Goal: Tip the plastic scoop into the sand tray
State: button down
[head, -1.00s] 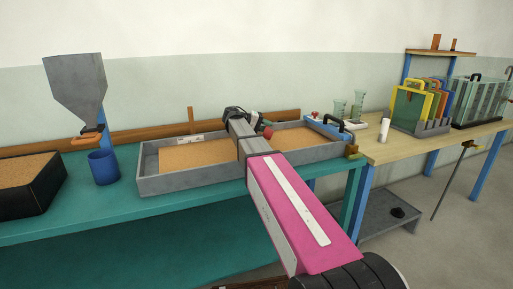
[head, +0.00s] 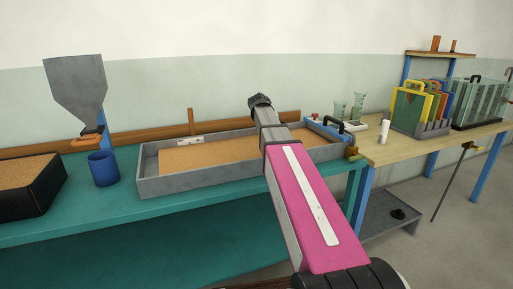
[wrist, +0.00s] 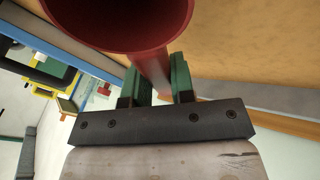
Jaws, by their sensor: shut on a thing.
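The red plastic scoop (wrist: 151,62) is in the wrist view, its handle between the green fingers of my gripper (wrist: 157,82). Its round bowl is at the top, partly cut off, with a dark inside; I cannot tell whether it holds anything. The sand tray (head: 190,181) is a long grey box with tan sand on the teal bench in the head view. My gripper is over the tray's right part, and my arm hides the scoop there. Sand also shows behind the scoop in the wrist view.
A grey hopper (head: 77,85) and a blue cup (head: 103,168) stand left of the tray, with a black sand-topped box (head: 28,185) further left. To the right, a wooden table (head: 385,151) holds beakers, a white cylinder and coloured plates in a rack.

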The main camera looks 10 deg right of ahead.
jog(key=shift+s+d+f+m+t+y+b, duration=0.15)
jog(key=shift+s+d+t+y, duration=0.15)
jog(key=shift+d+y, duration=0.45)
jog(key=shift+s+d+f+m+t+y+b, duration=0.2)
jog(key=shift+s+d+t+y, duration=0.05)
jog(key=shift+d+y, duration=0.45)
jog(key=shift+s+d+f+m+t+y+b, duration=0.15)
jog(key=shift+s+d+t+y, duration=0.15)
jog(key=shift+d+y, duration=0.4)
